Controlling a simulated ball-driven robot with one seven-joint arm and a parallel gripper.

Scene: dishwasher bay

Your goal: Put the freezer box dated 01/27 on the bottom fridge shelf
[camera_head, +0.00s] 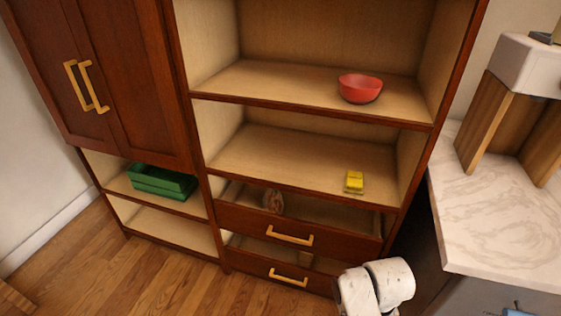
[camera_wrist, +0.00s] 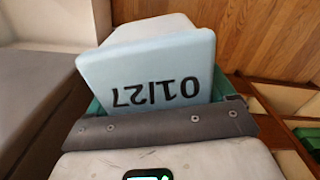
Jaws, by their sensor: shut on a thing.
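The freezer box (camera_wrist: 150,75) is pale blue-white, with "01/27" written in black and upside down in the wrist view. My gripper (camera_wrist: 165,127) is shut on it. Teal finger parts show at either side of the box, and a grey bar crosses in front of its near edge. The box is off the ground, with wood flooring beyond it. The head view shows only white links of my arm at the bottom right, not the gripper or the box. I see no fridge or fridge shelf in either view.
A wooden cabinet holds a red bowl (camera_head: 360,88), a yellow item (camera_head: 354,182) and a green bin (camera_head: 162,182). A drawer (camera_head: 290,237) below holds a brownish object (camera_head: 273,200). A marble-topped counter (camera_head: 500,205) stands at right. Wood floor (camera_head: 110,260) is clear at lower left.

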